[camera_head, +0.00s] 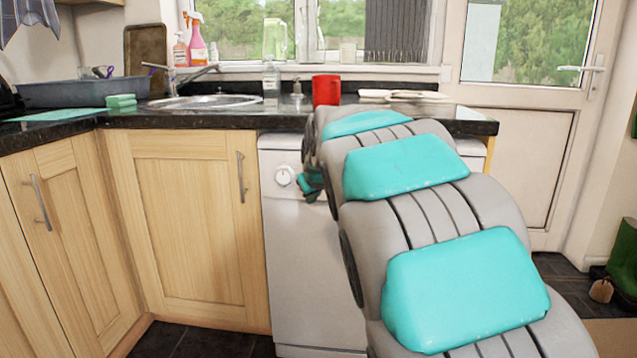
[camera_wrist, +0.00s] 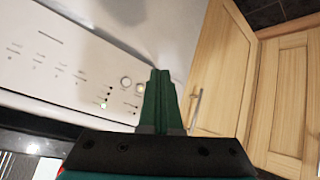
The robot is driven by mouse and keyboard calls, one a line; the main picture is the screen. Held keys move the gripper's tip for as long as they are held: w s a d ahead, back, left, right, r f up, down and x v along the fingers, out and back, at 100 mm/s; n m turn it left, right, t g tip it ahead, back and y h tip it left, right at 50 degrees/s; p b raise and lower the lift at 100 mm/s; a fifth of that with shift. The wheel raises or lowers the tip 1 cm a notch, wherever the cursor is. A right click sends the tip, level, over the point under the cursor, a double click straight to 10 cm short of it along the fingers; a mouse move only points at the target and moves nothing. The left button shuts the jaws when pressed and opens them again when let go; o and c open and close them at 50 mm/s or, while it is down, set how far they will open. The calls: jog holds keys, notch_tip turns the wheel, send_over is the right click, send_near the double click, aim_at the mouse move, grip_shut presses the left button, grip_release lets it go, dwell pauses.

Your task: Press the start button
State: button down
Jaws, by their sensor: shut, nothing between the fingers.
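The white appliance (camera_head: 300,260) stands under the worktop, with its control panel (camera_wrist: 60,50) filling the upper left of the wrist view. A round white knob (camera_head: 285,176) shows at the panel's left end in the head view. The wrist view shows two small round buttons (camera_wrist: 126,83) near several indicator lights and printed labels, too small to read; I cannot tell which is the start button. My gripper (camera_wrist: 160,72) is shut and empty, its green fingers beside these buttons. In the head view my gripper (camera_head: 311,184) is just right of the knob, partly hidden by my arm. Contact cannot be told.
Wooden cabinets (camera_head: 188,220) adjoin the appliance on the left, with a projecting metal handle (camera_head: 241,177). The dark worktop (camera_head: 230,121) overhangs above. My arm hides the appliance's right part.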

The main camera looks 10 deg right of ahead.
jog(key=w+d+p, duration=0.2)
jog(key=w+p, duration=0.1)
jog(key=w, duration=0.5)
jog(key=shift+w+d, duration=0.15)
jog(key=shift+d, duration=0.2)
dwell(1.8)
jog(key=shift+w+d, duration=0.15)
jog(key=shift+w, duration=0.25)
